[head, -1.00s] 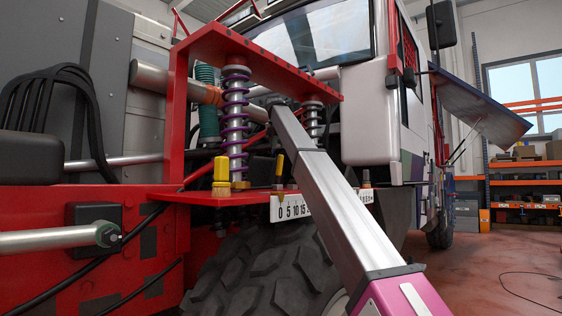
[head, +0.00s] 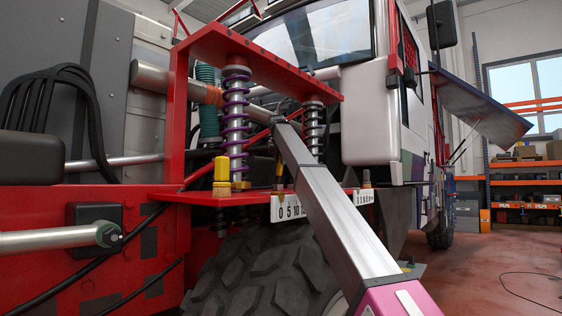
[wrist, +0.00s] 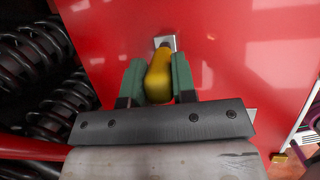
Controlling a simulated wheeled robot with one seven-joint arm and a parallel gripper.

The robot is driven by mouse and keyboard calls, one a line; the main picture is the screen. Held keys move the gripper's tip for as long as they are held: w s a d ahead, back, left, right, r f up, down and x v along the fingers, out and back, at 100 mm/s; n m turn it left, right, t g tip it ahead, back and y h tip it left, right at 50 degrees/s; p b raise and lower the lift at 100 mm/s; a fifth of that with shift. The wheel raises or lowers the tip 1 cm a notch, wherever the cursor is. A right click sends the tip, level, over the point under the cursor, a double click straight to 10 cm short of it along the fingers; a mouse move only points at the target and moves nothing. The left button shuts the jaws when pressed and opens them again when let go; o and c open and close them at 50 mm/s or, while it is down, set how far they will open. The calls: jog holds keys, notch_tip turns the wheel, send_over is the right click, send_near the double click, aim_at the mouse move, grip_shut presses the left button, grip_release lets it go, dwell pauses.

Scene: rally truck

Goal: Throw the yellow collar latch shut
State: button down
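In the wrist view a yellow latch piece (wrist: 158,76) sits between the green fingertips of my gripper (wrist: 158,82). The fingers lie close against both of its sides, with no clear gap. Its far end meets a small metal plate (wrist: 166,42) on a red panel. In the head view my arm link covers the gripper. A thinner post (head: 279,176) stands behind my arm's edge. I cannot tell which of these is the latch in the wrist view.
A red frame (head: 178,110) surrounds the coil springs (head: 236,115). A white number scale (head: 288,208) hangs on the shelf edge above the big tyre (head: 262,268). Dark coils (wrist: 30,50) stand left of the gripper in the wrist view.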

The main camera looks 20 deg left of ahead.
jog(key=shift+d, duration=0.15)
jog(key=s+d+f+m+t+y, duration=0.1)
jog(key=d+f+y, duration=0.1)
jog(key=y, duration=0.1)
jog(key=s+d+f+t+y, duration=0.1)
jog(key=d+f+t+y, duration=0.1)
jog(key=y, duration=0.1)
jog(key=s+d+f+m+t+y, duration=0.1)
jog(key=d+f+t+y, duration=0.1)
jog(key=d+y, duration=0.1)
jog(key=shift+s+m, duration=0.15)
jog(key=shift+m, duration=0.15)
jog(key=shift+d+f+m+t+y, duration=0.25)
jog(key=shift+f+t+y, duration=0.25)
jog(key=shift+f+y, duration=0.25)
jog(key=shift+d+f+m+t+y, duration=0.1)
jog(key=shift+f+m+t+y, duration=0.25)
jog(key=shift+f+t+y, duration=0.25)
jog(key=shift+f, duration=0.1)
jog(key=c, duration=0.9)
grip_release()
